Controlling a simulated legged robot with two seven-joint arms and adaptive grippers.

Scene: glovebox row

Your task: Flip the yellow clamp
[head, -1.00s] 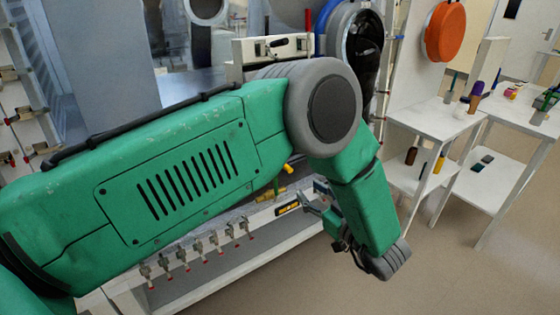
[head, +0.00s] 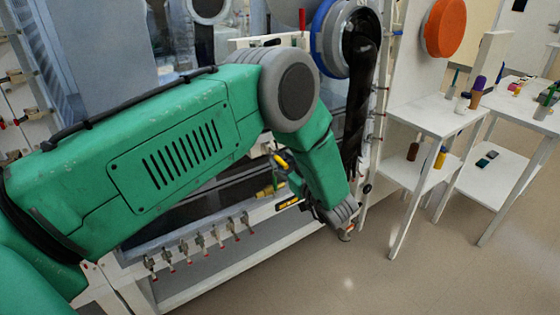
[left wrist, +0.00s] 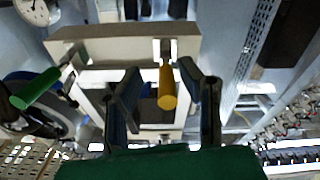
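The yellow clamp handle (left wrist: 167,88) points toward the camera in the left wrist view. It comes off a bracket on a pale bar (left wrist: 110,45). My left gripper (left wrist: 160,72) is open, with one finger on each side of the yellow handle. Gaps show between the handle and both fingers. In the head view the yellow handle (head: 281,160) shows just left of my green forearm, which hides most of the left gripper. A green handle (left wrist: 36,88) stands on the same bar, farther left. My right gripper is not in view.
A row of small red-tipped valves (head: 200,240) runs along the bench front, lower left. A black glove sleeve (head: 360,90) hangs from a blue ring right of my forearm. White side tables (head: 425,122) with small items stand at right. The floor between is clear.

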